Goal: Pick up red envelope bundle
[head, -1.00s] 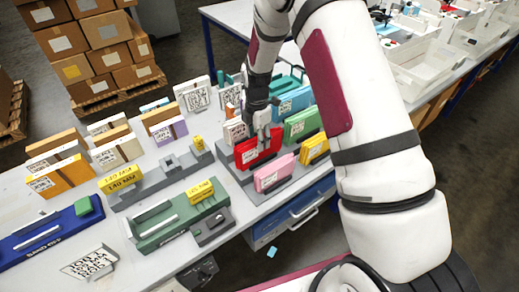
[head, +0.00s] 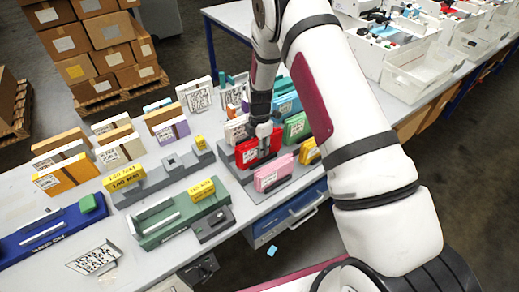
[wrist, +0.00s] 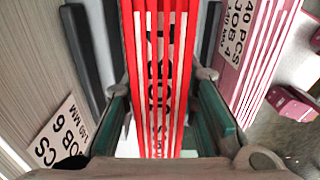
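The red envelope bundle (head: 246,147) stands in a grey rack among other coloured bundles in the head view. In the wrist view the red bundle (wrist: 180,40) runs through the middle, its layered edges facing me. My gripper (head: 264,135) is down at the bundle's top. In the wrist view its two fingers (wrist: 162,85) straddle the bundle, one on each side. Narrow gaps seem to show beside the bundle, so the fingers look open around it, not clamped. The fingers hide part of the bundle in the head view.
A pink bundle (head: 272,175) stands close in front of the red one and a green bundle (head: 296,127) close to its right. The grey rack (head: 300,178) has low dividers. A green fixture (head: 165,227) with a yellow block lies to the left.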

